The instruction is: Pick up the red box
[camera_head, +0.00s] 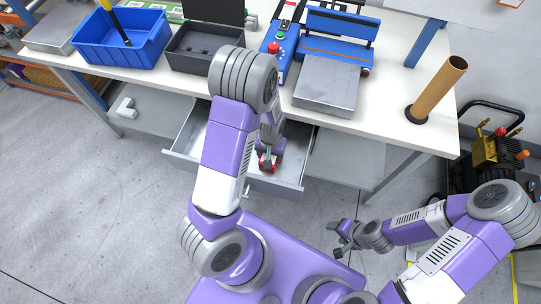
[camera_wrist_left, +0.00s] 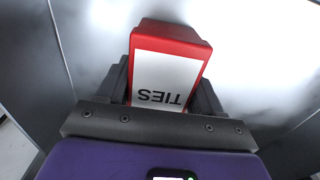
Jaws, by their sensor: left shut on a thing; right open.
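The red box (camera_wrist_left: 181,30) has a white label reading "TIES", upside down in the left wrist view. My left gripper (camera_wrist_left: 165,88) is shut on it, with one dark finger at each side. In the head view the red box (camera_head: 267,162) shows as a small red patch inside the open metal drawer (camera_head: 288,183), below the table edge. My left gripper (camera_head: 268,154) reaches down into the drawer there, and my arm hides part of it. I cannot tell whether the box touches the drawer floor. My right gripper (camera_head: 340,238) is open and empty above the floor at lower right.
The white table (camera_head: 392,92) holds a blue bin (camera_head: 120,52), a dark grey bin (camera_head: 203,45), a blue fixture with a red button (camera_head: 276,47), a metal plate (camera_head: 327,84) and a brown tube (camera_head: 437,88). A yellow-and-black machine (camera_head: 490,152) stands at right. Floor at left is clear.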

